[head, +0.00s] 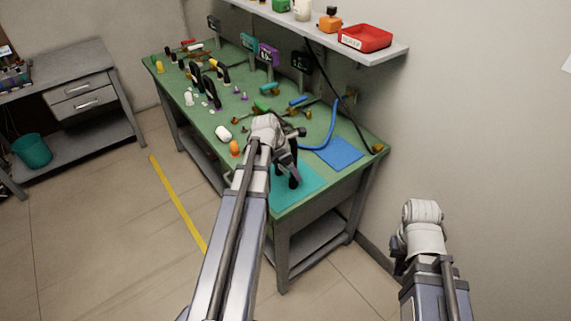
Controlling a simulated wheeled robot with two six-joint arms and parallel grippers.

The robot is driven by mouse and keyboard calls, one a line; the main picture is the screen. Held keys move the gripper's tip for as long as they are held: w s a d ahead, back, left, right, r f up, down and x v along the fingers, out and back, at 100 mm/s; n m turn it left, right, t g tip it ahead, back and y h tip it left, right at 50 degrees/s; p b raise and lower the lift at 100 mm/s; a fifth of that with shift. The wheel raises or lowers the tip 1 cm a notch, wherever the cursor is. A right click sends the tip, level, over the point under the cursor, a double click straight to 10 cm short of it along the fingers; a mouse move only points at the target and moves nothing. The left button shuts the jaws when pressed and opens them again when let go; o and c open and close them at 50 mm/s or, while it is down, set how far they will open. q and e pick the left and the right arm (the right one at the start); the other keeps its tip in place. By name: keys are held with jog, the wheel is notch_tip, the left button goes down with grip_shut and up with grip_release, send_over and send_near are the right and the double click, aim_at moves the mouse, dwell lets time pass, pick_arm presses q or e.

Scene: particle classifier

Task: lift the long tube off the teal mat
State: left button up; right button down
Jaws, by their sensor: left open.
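The teal mat (306,181) lies on the near end of the green workbench, partly covered by my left arm. My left gripper (287,175) is over the mat with its dark fingers pointing down and apart. I cannot make out the long tube; my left arm and gripper hide part of the mat. My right gripper (398,260) is off the bench at the lower right, mostly hidden behind its own wrist, so its jaws do not show clearly.
A blue mat (339,153) and a blue hose (330,125) lie right of the teal mat. Many small tools crowd the far bench. A shelf (290,28) with a red bin (366,37) overhangs.

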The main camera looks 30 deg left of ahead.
pick_arm(q)
jog(key=shift+r, duration=0.1)
jog(key=shift+c, duration=0.4)
grip_shut()
